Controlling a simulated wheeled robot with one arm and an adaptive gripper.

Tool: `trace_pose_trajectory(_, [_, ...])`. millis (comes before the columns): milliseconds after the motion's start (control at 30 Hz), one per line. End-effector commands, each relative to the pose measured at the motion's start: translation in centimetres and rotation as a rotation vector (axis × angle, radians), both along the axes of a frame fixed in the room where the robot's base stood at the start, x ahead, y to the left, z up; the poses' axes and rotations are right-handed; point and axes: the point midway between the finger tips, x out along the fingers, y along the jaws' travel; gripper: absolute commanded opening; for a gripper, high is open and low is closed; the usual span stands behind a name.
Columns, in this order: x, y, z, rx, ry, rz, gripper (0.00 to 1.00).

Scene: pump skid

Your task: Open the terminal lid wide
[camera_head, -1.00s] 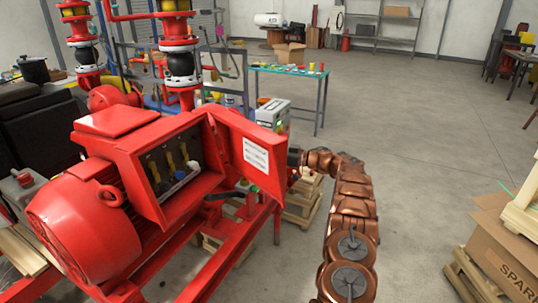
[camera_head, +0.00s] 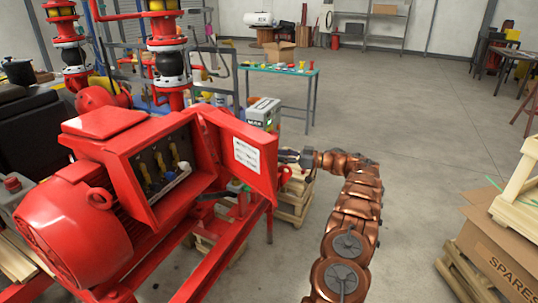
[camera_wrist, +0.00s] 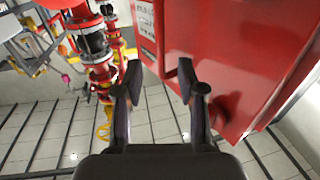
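The red terminal lid (camera_head: 226,150), with a white label, stands swung out from the right side of the terminal box (camera_head: 122,157) on the red motor. The box front is uncovered, and yellow and dark terminals (camera_head: 160,168) show inside. My gripper (camera_head: 284,157) is at the lid's outer right edge, and the lid may hide its tips in the head view. In the wrist view my gripper (camera_wrist: 159,68) has its two dark fingers spread apart with nothing clearly held. The red lid (camera_wrist: 225,50) fills the right side there, beside and behind the right finger; contact cannot be told.
Red pipework with a black bellows (camera_head: 171,68) rises behind the motor. A grey-green box (camera_head: 263,113) and wooden pallets (camera_head: 293,195) are behind the lid. A teal bench (camera_head: 285,72) stands farther back. A cardboard box (camera_head: 490,250) is at right. Open floor lies beyond my arm.

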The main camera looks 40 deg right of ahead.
Motion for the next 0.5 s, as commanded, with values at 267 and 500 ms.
trace_pose_trajectory(267, [-2.5, -1.7, 0.1, -0.003, -0.002, 0.002, 0.39])
trace_pose_trajectory(500, [-2.8, -1.9, 0.1, -0.002, -0.002, 0.002, 0.39])
